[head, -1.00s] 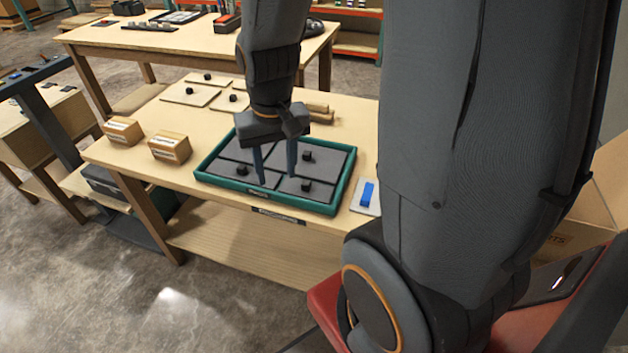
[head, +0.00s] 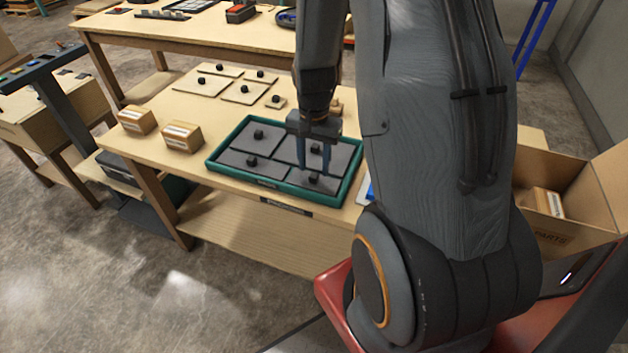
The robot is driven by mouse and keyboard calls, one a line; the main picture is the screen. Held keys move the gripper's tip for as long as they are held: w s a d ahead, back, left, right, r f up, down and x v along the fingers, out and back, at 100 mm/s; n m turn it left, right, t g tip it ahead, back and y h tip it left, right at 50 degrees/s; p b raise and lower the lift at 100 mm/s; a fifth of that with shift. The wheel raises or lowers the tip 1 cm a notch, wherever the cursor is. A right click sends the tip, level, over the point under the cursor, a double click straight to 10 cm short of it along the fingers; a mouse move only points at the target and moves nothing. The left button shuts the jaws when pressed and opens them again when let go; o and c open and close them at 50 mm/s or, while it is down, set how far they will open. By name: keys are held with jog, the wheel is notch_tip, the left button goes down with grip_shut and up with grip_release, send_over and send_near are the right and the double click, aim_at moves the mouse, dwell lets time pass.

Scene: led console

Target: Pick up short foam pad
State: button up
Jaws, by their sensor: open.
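Several dark grey foam pads with black knobs lie in the teal tray (head: 228,176) on the wooden table. They include a back left pad (head: 240,138), a front left pad (head: 236,161) and a front right pad (head: 290,182). A back right pad (head: 346,157) is partly hidden behind my gripper. I cannot tell which one is the short foam pad. My gripper (head: 314,172) is open, pointing down over the right half of the tray. Its fingertips appear near the front right pad's knob (head: 315,179); nothing is visibly held, and their height above it is unclear.
Two wooden blocks with labels (head: 182,137) stand left of the tray. Several pale boards with black knobs (head: 243,92) lie behind it. A blue item (head: 370,192) is mostly hidden by my arm. An open cardboard box (head: 555,208) is at the right. Another table (head: 205,40) stands behind.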

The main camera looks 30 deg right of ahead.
aim_at(314, 175)
jog(key=shift+s+a+f+p, duration=0.15)
jog(key=shift+f+p, duration=0.3)
jog(key=shift+f, duration=1.15)
grip_shut()
